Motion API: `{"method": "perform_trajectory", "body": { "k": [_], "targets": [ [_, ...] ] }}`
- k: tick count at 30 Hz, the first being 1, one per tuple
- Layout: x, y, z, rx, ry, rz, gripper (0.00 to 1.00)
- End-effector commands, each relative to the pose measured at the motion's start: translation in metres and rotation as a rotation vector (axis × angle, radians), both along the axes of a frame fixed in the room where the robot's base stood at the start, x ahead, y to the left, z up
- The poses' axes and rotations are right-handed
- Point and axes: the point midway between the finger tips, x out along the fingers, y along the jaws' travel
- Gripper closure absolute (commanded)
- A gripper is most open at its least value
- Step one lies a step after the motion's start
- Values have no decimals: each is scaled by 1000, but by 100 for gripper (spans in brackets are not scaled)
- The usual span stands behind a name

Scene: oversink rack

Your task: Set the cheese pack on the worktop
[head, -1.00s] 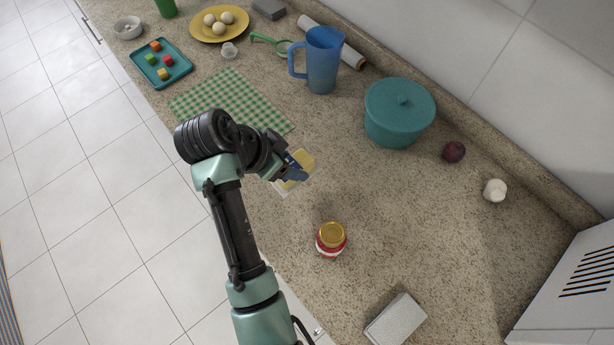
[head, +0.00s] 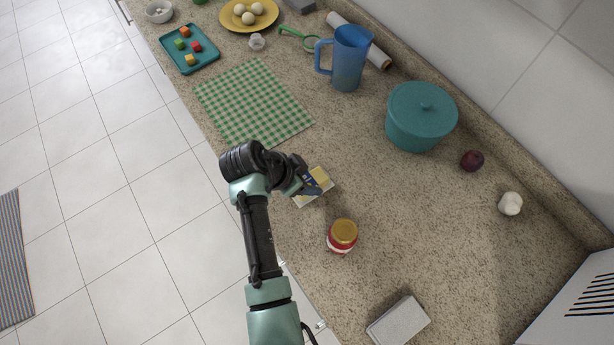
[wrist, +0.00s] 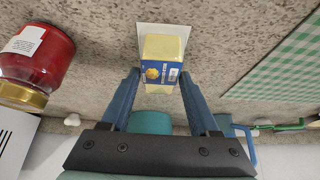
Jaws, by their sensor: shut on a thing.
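The cheese pack (head: 320,177) is a pale yellow block with a blue printed band. In the wrist view it (wrist: 164,48) sits between the two blue fingers of my gripper (wrist: 161,76), which is shut on it. In the head view my gripper (head: 308,186) is over the front part of the speckled worktop (head: 420,220), and the arm hides part of the pack. A flat white piece (wrist: 178,31) shows behind the pack; I cannot tell whether it belongs to it. I cannot tell whether the pack touches the worktop.
A red jar with a gold lid (head: 342,234) stands close by, nearer the front. A green checked cloth (head: 253,103) lies to the left. A teal pot (head: 421,118) and blue jug (head: 348,62) stand behind. A grey block (head: 399,322) lies at the front. Worktop right of the jar is clear.

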Motion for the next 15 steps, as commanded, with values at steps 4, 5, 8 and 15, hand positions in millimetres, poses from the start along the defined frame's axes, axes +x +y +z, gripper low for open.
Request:
{"method": "perform_trajectory", "body": {
  "k": [4,5,8,15],
  "targets": [
    [0,0,-1,0,0,0,15],
    [0,0,-1,0,0,0,10],
    [0,0,0,0,0,0,8],
    [0,0,2,0,0,0,8]
  ]
}}
